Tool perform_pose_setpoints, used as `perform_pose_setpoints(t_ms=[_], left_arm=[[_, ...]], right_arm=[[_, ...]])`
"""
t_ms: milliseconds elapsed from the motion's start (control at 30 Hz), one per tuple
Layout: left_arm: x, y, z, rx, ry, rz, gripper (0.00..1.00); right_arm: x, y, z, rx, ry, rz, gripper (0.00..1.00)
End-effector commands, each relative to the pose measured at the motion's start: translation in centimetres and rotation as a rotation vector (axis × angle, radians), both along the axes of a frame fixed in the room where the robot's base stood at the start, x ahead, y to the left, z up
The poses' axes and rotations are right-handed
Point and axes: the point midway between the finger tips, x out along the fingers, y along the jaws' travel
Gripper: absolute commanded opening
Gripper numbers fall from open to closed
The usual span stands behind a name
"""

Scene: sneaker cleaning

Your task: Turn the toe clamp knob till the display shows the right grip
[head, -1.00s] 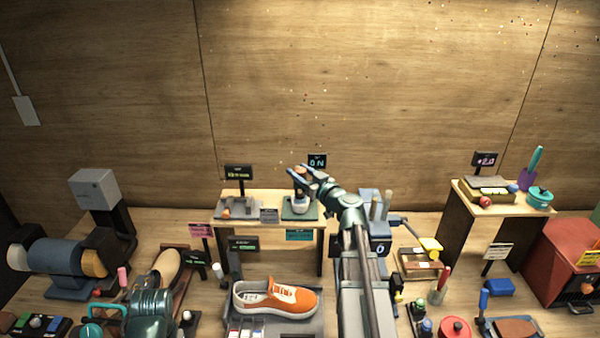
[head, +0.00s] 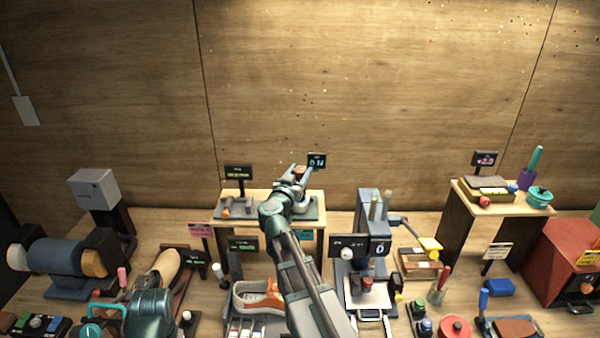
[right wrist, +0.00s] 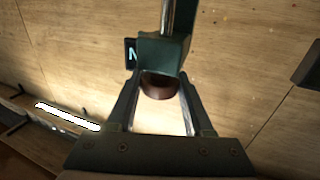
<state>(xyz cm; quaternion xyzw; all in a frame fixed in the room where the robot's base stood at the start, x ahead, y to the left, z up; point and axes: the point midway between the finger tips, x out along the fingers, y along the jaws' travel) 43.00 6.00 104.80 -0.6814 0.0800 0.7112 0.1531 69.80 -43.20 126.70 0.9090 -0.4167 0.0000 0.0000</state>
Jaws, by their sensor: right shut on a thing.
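In the right wrist view the brown knob (right wrist: 158,90) sits between my fingers, under a green block with a metal rod. My right gripper (head: 297,174) is shut on the knob, and its arm partly hides the device. The small dark display (head: 317,161) behind it is lit; its figures are too small to read surely. An "N" shows on it in the right wrist view (right wrist: 131,53). Only my left arm shows; its fingers do not.
A second device with a dark display (head: 238,172) stands on the shelf's left.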

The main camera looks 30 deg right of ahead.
Motion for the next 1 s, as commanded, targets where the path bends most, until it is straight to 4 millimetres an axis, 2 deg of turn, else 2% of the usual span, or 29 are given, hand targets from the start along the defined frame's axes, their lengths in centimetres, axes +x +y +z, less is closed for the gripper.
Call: perform_pose_setpoints(t_ms=[33, 500, 1000], left_arm=[[0.0, 0.0, 0.0, 0.0, 0.0, 0.0, 0.0], [0.0, 0.0, 0.01, 0.0, 0.0, 0.0, 0.0], [0.0, 0.0, 0.01, 0.0, 0.0, 0.0, 0.0]], right_arm=[[0.57, 0.21, -0.01, 0.0, 0.0, -0.041, 0.0], [0.57, 0.04, 0.0, 0.0, 0.0, -0.448, 0.0], [0.19, -0.08, 0.02, 0.0, 0.0, -0.653, 0.0]])
